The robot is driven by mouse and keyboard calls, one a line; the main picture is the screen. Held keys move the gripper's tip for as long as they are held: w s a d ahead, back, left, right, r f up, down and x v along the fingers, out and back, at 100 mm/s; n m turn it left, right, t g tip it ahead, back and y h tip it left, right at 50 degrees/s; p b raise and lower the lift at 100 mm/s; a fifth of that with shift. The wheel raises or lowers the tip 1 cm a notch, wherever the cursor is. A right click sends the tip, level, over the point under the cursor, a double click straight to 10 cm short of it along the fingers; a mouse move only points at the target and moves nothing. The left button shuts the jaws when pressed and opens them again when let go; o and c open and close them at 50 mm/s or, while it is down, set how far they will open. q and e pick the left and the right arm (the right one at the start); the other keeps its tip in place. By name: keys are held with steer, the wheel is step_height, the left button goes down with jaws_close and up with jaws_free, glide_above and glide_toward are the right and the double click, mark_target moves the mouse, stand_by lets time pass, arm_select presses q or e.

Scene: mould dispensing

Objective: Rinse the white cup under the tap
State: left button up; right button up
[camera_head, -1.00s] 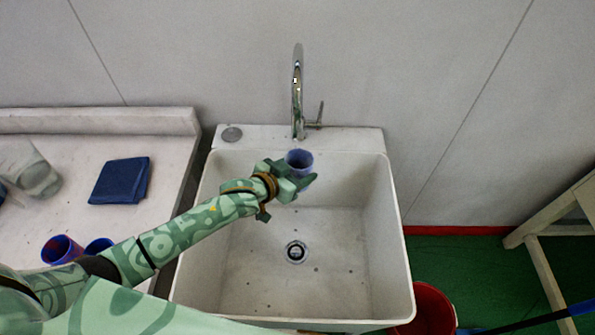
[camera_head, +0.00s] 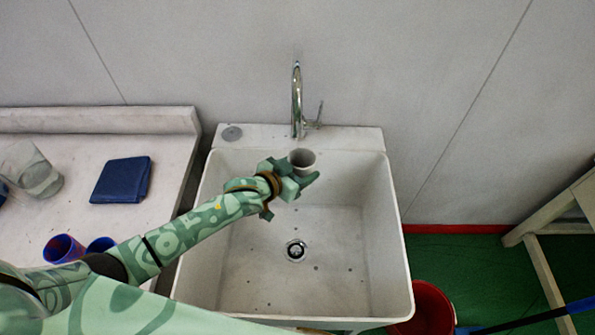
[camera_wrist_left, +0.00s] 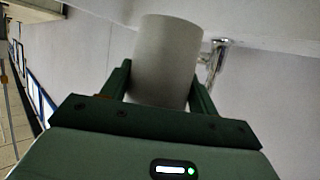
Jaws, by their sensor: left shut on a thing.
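My left gripper (camera_head: 290,182) is shut on the white cup (camera_head: 302,158) and holds it over the back part of the sink (camera_head: 391,240). The cup looks upright, with its open rim showing from above. It also shows between the two fingers in the left wrist view (camera_wrist_left: 167,62). The chrome tap (camera_head: 297,100) stands on the sink's back ledge, with its spout above and close to the cup. A part of the tap shows right of the cup in the left wrist view (camera_wrist_left: 214,60). I cannot make out running water. My right gripper is not in view.
A red bucket (camera_head: 430,308) stands right of the sink, near a wooden frame (camera_head: 545,260). The sink basin is empty.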

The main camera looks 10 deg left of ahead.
arm_select(q)
steer(key=shift+s+a, duration=0.25)
steer(key=shift+a, duration=0.15)
steer(key=s+d+p, duration=0.4)
steer(key=s, duration=0.3)
stand_by(0.4)
steer(key=shift+w+d, duration=0.1)
stand_by(1.1)
